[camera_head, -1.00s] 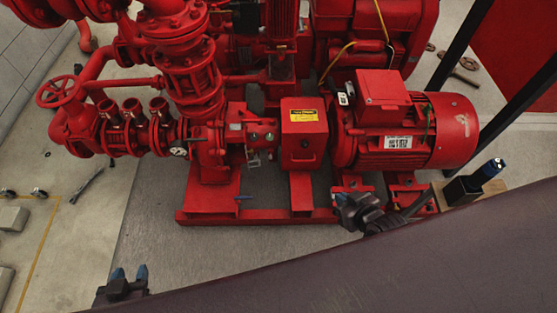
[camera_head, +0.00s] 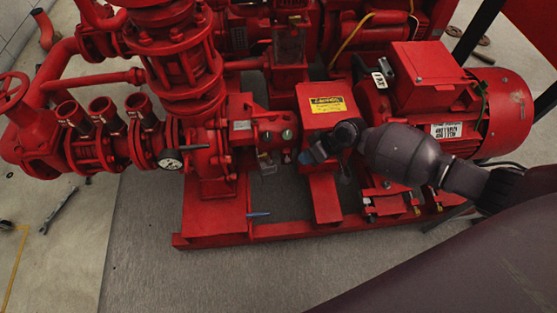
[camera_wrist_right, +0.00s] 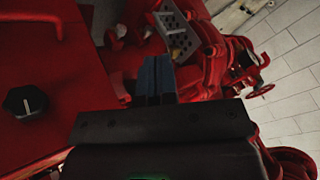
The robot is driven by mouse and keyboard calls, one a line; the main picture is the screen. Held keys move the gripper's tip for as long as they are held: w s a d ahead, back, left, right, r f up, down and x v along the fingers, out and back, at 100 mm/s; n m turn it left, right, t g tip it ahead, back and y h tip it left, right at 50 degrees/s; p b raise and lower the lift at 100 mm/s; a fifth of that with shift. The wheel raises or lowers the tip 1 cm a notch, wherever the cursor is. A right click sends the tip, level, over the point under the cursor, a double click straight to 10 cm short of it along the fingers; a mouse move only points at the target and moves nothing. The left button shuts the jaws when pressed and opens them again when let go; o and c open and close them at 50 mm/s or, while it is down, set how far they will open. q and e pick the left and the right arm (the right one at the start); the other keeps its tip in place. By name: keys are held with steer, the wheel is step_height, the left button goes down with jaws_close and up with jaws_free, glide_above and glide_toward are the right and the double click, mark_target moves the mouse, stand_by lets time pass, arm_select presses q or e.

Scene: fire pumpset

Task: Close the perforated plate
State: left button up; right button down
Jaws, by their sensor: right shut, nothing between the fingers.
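The perforated plate (camera_wrist_right: 174,34) is a small grey metal plate with rows of holes, set among red pump parts at the top of the right wrist view. In the head view a small greyish piece at the coupling gap left of the red box may be this plate, but its holes are too small to tell. My right gripper (camera_head: 309,157) is shut and empty, with blue fingertips in front of the red box's left side. In the right wrist view its fingers (camera_wrist_right: 155,78) are together, pointing toward the plate, with no clear contact. My left gripper is not in view.
The red box (camera_head: 322,108) with a yellow label stands between the pump and the red motor (camera_head: 440,105). A gauge (camera_head: 171,159) and valves are at left. The red base frame (camera_head: 215,240) runs below. Grey floor in front is free.

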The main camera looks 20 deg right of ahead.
arm_select(q)
steer(key=b, duration=0.2)
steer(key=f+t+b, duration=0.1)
steer(key=b, duration=0.1)
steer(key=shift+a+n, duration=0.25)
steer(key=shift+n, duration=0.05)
arm_select(e)
steer(key=w+d+x, duration=0.1)
steer(key=w+x, duration=0.1)
steer(key=x, duration=0.9)
steer(key=shift+w+r, duration=0.15)
steer(key=shift+w, duration=0.1)
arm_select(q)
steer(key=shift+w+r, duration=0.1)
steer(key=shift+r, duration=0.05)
arm_select(e)
steer(key=shift+a+r, duration=0.1)
